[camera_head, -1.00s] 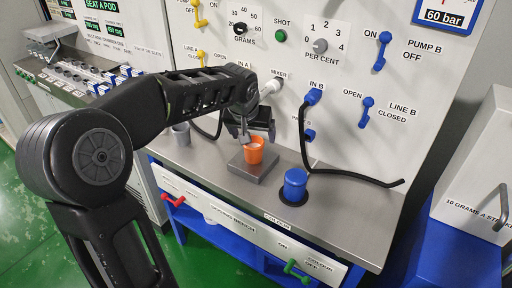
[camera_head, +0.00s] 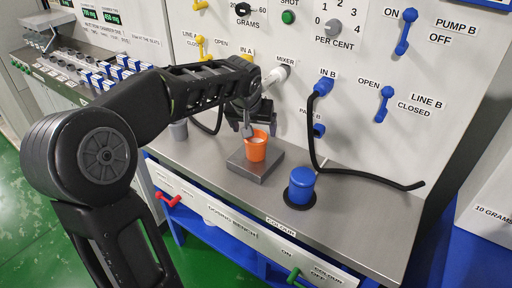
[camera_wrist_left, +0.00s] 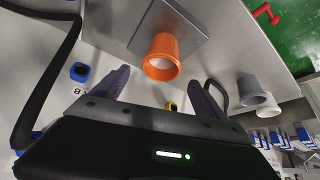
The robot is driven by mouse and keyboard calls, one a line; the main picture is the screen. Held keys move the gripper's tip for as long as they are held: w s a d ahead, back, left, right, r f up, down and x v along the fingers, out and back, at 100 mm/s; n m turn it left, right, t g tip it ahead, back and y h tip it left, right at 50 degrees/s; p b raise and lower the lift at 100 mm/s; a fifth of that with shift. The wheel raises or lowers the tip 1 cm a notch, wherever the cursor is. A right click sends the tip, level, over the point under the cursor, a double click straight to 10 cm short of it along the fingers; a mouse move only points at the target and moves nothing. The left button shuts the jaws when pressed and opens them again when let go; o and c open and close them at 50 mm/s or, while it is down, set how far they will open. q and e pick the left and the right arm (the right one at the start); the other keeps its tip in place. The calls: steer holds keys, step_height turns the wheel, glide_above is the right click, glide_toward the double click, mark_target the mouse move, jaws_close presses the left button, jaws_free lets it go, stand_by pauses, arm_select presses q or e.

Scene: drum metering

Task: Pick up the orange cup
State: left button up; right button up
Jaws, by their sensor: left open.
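The orange cup (camera_head: 257,147) stands upright on a square grey metal plate (camera_head: 246,167) on the steel bench, with something whitish inside. In the left wrist view the orange cup (camera_wrist_left: 162,58) shows its open mouth, a little beyond the fingers and between their lines. My left gripper (camera_head: 259,122) is open at the cup, its fingers partly hidden behind the rim in the head view. In the left wrist view the left gripper (camera_wrist_left: 158,90) has its two dark fingers spread wide with nothing between them. My right gripper is not in view.
A black hose (camera_head: 350,174) curves down from the panel and along the bench. The mixer nozzle (camera_head: 275,77) juts out above the cup. A grey cup (camera_head: 179,130) stands to the left.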

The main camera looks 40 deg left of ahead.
mark_target(256, 136)
arm_select(q)
steer(key=shift+x, duration=0.85)
steer(key=shift+p+x, duration=0.4)
steer(key=shift+x, duration=2.25)
steer(key=shift+s, duration=0.1)
steer(key=shift+c, duration=0.5)
steer(key=c, duration=1.6)
steer(key=shift+r, duration=0.25)
